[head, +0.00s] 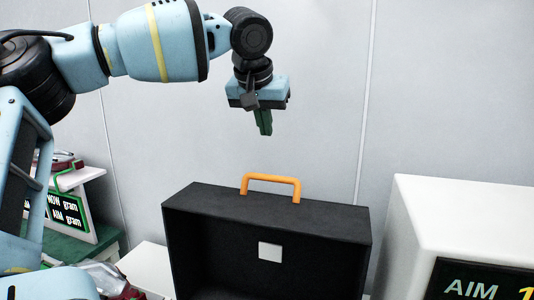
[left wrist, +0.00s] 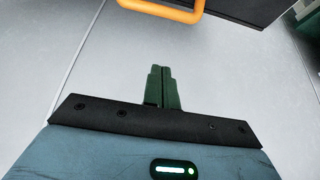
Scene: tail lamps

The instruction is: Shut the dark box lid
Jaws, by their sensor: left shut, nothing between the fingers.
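The dark box lid (head: 270,215) stands raised in the lower middle of the head view, its hollow inner side towards me. A white square patch (head: 270,251) sits on its inner face, and an orange handle (head: 271,178) rises from its top edge. The lower part of the box is cut off by the picture. My left gripper (head: 264,130) points down above the handle, apart from it, with its green fingers shut and empty. In the left wrist view the closed fingers (left wrist: 161,73) face the handle (left wrist: 165,9) and part of the dark lid (left wrist: 235,8). My right gripper is not in view.
A white unit (head: 450,225) with a dark display stands close to the right of the lid. At the left are a green-topped surface (head: 90,245) and a display stand (head: 66,208).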

